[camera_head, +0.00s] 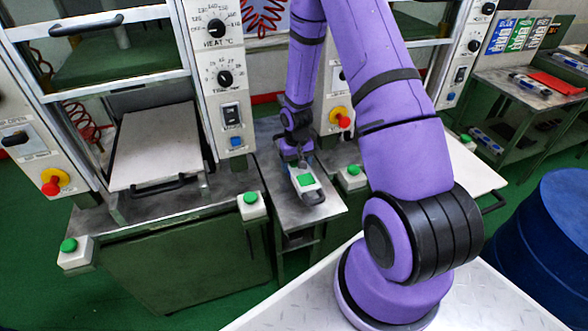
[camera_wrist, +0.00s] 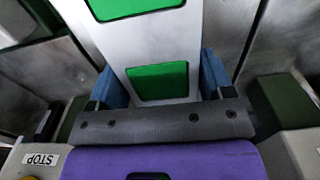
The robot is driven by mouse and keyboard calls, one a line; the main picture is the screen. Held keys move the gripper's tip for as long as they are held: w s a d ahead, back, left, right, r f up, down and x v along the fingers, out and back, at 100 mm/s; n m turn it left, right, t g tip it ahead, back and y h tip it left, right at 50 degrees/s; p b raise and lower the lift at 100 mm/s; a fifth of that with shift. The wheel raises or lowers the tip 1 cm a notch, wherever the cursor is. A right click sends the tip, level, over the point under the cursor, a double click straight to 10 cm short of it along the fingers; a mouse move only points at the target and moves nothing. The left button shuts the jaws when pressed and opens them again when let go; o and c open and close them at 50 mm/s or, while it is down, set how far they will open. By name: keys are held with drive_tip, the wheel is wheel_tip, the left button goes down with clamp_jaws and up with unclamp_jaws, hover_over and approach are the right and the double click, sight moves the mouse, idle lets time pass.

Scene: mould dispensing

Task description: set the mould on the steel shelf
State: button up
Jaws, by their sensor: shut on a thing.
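The mould is a pale metal block with green panels. In the wrist view the mould (camera_wrist: 160,50) fills the middle, between the two blue fingers of my gripper (camera_wrist: 158,82), which is shut on its sides. In the head view the mould (camera_head: 306,181) shows at the end of my arm, below my gripper (camera_head: 297,162). It is over the narrow steel shelf (camera_head: 325,205) between the two press machines. I cannot tell whether its underside touches the shelf. The mould's far end is cut off in the wrist view.
A press with a pale plate (camera_head: 157,145) stands left of the shelf, and another control panel (camera_head: 335,100) stands right. Green buttons (camera_head: 250,198) sit close on both sides. A blue drum (camera_head: 548,235) and a side table (camera_head: 530,95) are at the right.

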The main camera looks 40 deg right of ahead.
sight(294, 169)
drive_tip(key=shift+w, duration=0.7)
drive_tip(key=shift+s+f, duration=0.1)
drive_tip(key=shift+f, duration=1.7)
drive_tip(key=shift+f, duration=0.1)
drive_tip(key=o, duration=1.4)
